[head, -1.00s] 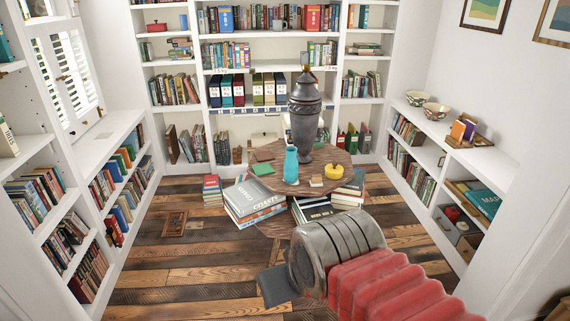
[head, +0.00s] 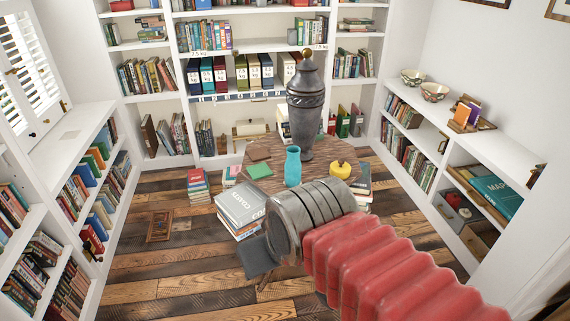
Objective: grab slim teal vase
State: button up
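The slim teal vase (head: 292,166) stands upright on the round wooden table (head: 232,176), near its front edge. My arm, with a grey ribbed end and a red bellows sleeve, reaches in from the lower right, and its end is in front of the table, below the vase in the picture. A dark flat part (head: 257,256) shows at the lower left of the arm's end. The fingertips of my gripper are not clearly visible, so I cannot see whether it is open or shut. Nothing of the gripper shows touching the vase.
A tall dark urn (head: 306,110) stands just behind the vase. Book stacks (head: 240,208) stand on the floor by the table. Shelves line the walls; the left floor is mostly clear.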

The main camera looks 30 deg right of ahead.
aim_at(293, 165)
jog(key=i, duration=1.1)
